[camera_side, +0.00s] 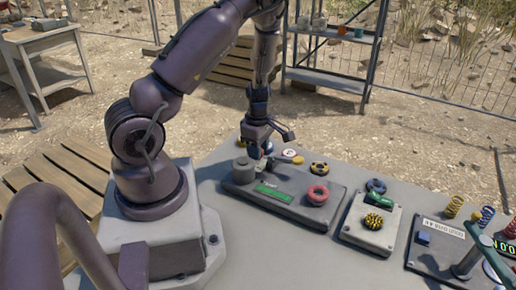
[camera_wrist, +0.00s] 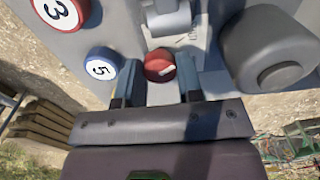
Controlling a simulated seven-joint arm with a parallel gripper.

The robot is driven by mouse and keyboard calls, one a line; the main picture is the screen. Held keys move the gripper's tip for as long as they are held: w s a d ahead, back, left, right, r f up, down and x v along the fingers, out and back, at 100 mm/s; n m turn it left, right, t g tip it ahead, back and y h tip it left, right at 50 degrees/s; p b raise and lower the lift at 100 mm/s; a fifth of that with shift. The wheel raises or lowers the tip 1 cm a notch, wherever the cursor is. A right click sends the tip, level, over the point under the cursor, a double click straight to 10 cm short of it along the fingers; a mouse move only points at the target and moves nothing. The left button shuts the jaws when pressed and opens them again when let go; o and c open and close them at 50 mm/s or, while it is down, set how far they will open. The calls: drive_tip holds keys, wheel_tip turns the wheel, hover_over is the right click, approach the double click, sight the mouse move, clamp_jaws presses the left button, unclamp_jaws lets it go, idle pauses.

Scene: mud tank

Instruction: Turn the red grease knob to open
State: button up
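The red knob (camera_wrist: 159,65) is round with a pale pointer mark and shows near the middle of the wrist view. My gripper (camera_wrist: 160,80) has its two blue-grey fingers apart, one on each side of the knob. A gap seems to show beside the knob, and I cannot tell whether either finger touches it. In the side view my gripper (camera_side: 262,158) points down at the back of the dark grey panel (camera_side: 285,203) with the green label. The red knob is not clearly visible there, as my gripper covers that spot.
A grey cylinder (camera_side: 243,170) stands close beside my gripper; it looms at the right of the wrist view (camera_wrist: 268,55). A pink-red ring handle (camera_side: 318,194) and yellow-black knob (camera_side: 319,168) are to the right. Numbered discs marked 5 (camera_wrist: 101,66) and 3 (camera_wrist: 60,12) lie nearby.

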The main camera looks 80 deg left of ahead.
drive_tip(key=shift+c, duration=0.8)
drive_tip(key=shift+m, duration=0.3)
drive_tip(key=m, duration=1.1)
drive_tip(key=shift+m, duration=0.3)
drive_tip(key=o, duration=0.9)
drive_tip(key=shift+o, duration=0.2)
drive_tip(key=shift+r, duration=0.1)
